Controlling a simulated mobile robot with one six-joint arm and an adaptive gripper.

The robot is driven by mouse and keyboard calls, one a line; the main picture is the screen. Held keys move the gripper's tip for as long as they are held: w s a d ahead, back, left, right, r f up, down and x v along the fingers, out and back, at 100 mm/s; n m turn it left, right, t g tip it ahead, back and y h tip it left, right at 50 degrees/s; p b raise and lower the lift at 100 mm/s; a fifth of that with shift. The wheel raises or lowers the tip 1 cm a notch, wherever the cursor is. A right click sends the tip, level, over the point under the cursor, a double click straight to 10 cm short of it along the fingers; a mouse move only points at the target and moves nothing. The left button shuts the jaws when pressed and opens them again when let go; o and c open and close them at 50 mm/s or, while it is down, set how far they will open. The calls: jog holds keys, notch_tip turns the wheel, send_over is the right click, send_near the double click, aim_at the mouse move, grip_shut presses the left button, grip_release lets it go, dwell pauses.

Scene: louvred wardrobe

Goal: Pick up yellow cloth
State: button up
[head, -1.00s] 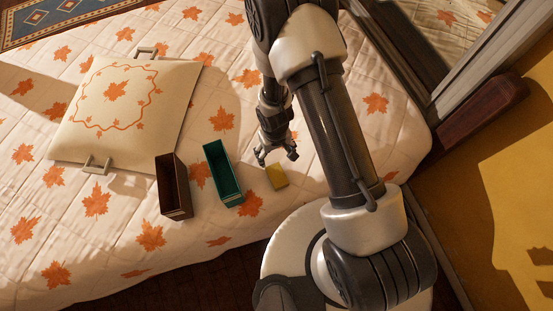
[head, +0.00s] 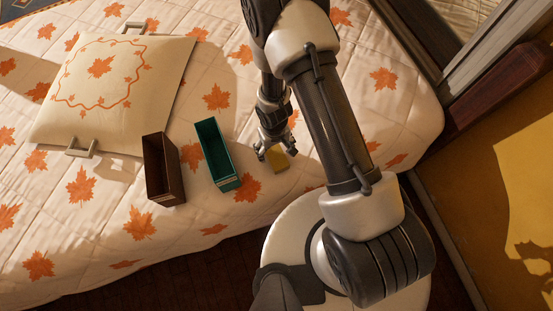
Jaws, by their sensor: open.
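The yellow cloth (head: 278,162) is a small flat yellow piece lying on the leaf-patterned bedspread, to the right of the green box. My gripper (head: 277,154) hangs from above at the cloth, pointing down, with its fingers apart. The fingers overlap part of the cloth in the head view. I cannot tell whether they touch it or how high they are above it.
A green open box (head: 229,184) and a brown open box (head: 166,197) stand left of the cloth. A cream cushion with handles (head: 115,120) lies further left on the bed (head: 200,225). A wooden frame (head: 475,115) stands at the right.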

aim_at(276, 156)
jog(key=shift+d+f+b, duration=0.15)
jog(key=shift+f+b, duration=1.6)
jog(key=shift+f, duration=0.05)
jog(key=shift+d+f+b, duration=0.15)
jog(key=shift+f+b, duration=1.55)
jog(key=shift+f, duration=0.05)
jog(key=shift+r, duration=0.1)
jog(key=c, duration=1.1)
